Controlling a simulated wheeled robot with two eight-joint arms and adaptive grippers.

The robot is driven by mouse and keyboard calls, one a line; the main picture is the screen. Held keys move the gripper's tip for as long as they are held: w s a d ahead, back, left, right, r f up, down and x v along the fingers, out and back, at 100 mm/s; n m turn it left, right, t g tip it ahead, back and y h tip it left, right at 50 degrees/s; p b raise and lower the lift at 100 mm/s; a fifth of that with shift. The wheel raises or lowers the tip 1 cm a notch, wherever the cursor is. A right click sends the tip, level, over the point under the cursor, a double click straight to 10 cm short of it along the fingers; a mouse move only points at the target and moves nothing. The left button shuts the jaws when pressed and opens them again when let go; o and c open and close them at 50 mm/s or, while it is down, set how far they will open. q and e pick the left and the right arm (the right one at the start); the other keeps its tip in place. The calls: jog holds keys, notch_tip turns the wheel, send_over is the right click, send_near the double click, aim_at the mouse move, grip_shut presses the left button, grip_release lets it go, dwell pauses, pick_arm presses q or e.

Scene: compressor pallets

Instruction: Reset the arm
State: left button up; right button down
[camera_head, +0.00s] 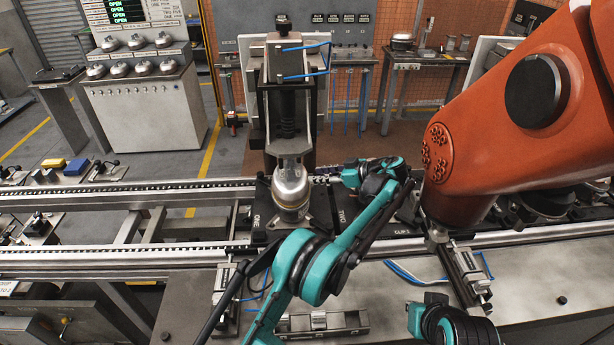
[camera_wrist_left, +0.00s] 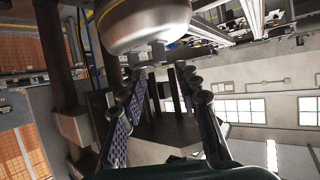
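A silver compressor (camera_head: 291,186) stands upright on the pallet at the station under the dark press column. My teal left arm reaches up from the bottom, and its gripper (camera_head: 326,178) is at the compressor's right side, small and partly hidden by the wrist. In the left wrist view the compressor's rounded metal body (camera_wrist_left: 145,24) fills the top. My left gripper's two fingers (camera_wrist_left: 160,72) are spread there with a gap between them, and the body is beyond the tips. I cannot tell whether a finger touches it. A teal part of my right arm shows at lower right; its gripper is out of view.
A large orange robot arm (camera_head: 500,115) hangs over the line at right. Conveyor rails (camera_head: 130,256) run across the view. The press column (camera_head: 287,105) stands behind the compressor. A blue hose (camera_head: 405,272) lies on the right-hand bench. A rack (camera_head: 145,110) holds several domes at back left.

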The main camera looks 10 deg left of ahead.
pick_arm(q)
jog(key=s+a+r+m+h+b, duration=0.1)
jog(key=s+a+r+m+h, duration=0.3)
jog(key=s, duration=0.4)
jog(key=s+a+r+m+h+b, duration=0.1)
jog(key=s+a+r+m+h, duration=0.15)
jog(key=s+a, duration=0.55)
jog(key=s+f+m+t+h+b, duration=0.1)
jog(key=s+f, duration=0.4)
jog(key=s, duration=0.7)
jog(key=s+f+m+t+h+b, duration=0.1)
jog(key=s+f+m+h, duration=0.3)
jog(key=s, duration=0.9)
jog(key=shift+d+f+m, duration=0.15)
jog(key=shift+f+m, duration=0.45)
jog(key=shift+m, duration=0.45)
jog(key=shift+h, duration=0.25)
